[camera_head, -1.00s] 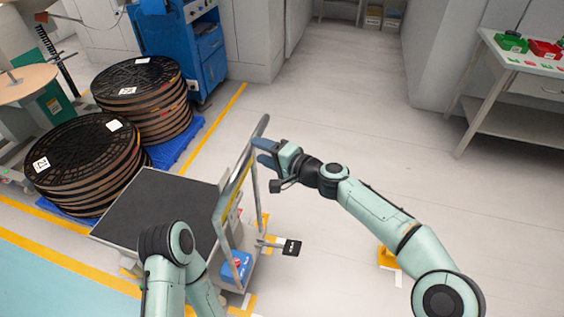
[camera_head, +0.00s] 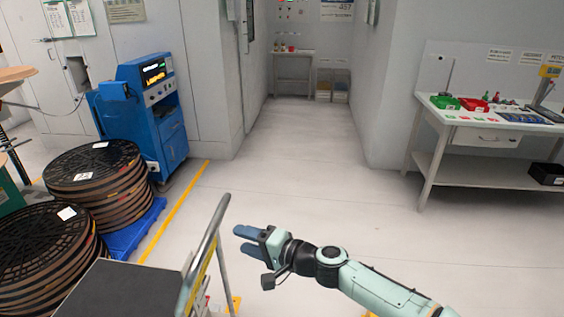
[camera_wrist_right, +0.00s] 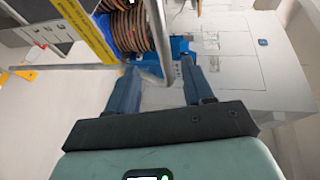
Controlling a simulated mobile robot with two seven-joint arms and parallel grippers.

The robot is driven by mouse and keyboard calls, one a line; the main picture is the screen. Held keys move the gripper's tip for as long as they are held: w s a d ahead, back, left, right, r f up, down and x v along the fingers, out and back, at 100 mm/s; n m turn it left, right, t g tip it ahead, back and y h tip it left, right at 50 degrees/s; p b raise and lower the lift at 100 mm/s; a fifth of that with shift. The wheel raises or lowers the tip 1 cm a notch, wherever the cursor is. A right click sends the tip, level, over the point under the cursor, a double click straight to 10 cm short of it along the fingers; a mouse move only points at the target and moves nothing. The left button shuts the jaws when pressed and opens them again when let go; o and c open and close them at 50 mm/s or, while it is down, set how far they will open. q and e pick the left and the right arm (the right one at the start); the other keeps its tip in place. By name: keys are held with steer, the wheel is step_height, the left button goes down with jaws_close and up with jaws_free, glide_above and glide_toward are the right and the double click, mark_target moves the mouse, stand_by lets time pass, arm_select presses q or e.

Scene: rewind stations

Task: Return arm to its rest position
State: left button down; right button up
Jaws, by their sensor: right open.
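My right gripper (camera_head: 238,238) is open and appears empty, with its blue fingers pointing left. It is just right of the cart's upright handle (camera_head: 203,253) in the head view. In the right wrist view, the handle bar (camera_wrist_right: 157,40) shows between the two open fingers (camera_wrist_right: 157,72); I cannot tell whether they touch it. My right arm (camera_head: 375,287) reaches in from the lower right. My left arm and gripper are out of view.
The cart's dark deck (camera_head: 105,292) is at the lower left. Stacked reels (camera_head: 97,180) stand on a blue pallet (camera_head: 135,228) behind it. A blue machine (camera_head: 150,110) stands beyond. A workbench (camera_head: 470,165) is at the right. The floor between is clear.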

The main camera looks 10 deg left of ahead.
steer(key=s+d+f+m+g+h+p, duration=0.1)
steer(key=s+d+f+h+p, duration=0.4)
steer(key=f, duration=0.9)
steer(key=s+d+f+g+h+p, duration=0.15)
steer(key=s+d+f, duration=0.4)
steer(key=f, duration=0.85)
steer(key=s+d+f+g+h+p, duration=0.2)
steer(key=s+d+f+h+p, duration=0.1)
steer(key=s+d+f, duration=0.35)
steer(key=s+d+g+p, duration=0.1)
steer(key=s+d, duration=0.3)
steer(key=s, duration=0.6)
steer(key=s+d+f+g+h+p, duration=0.1)
steer(key=s+d+p, duration=0.2)
steer(key=s, duration=0.6)
steer(key=shift+s+d+f+n+g, duration=0.25)
steer(key=shift+s+d+n+g, duration=0.15)
steer(key=shift+d, duration=0.65)
steer(key=shift+h, duration=0.25)
steer(key=shift+c, duration=0.9)
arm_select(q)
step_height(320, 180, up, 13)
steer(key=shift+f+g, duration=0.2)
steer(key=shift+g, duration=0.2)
arm_select(e)
steer(key=shift+w+a, duration=0.1)
steer(key=shift+w, duration=0.05)
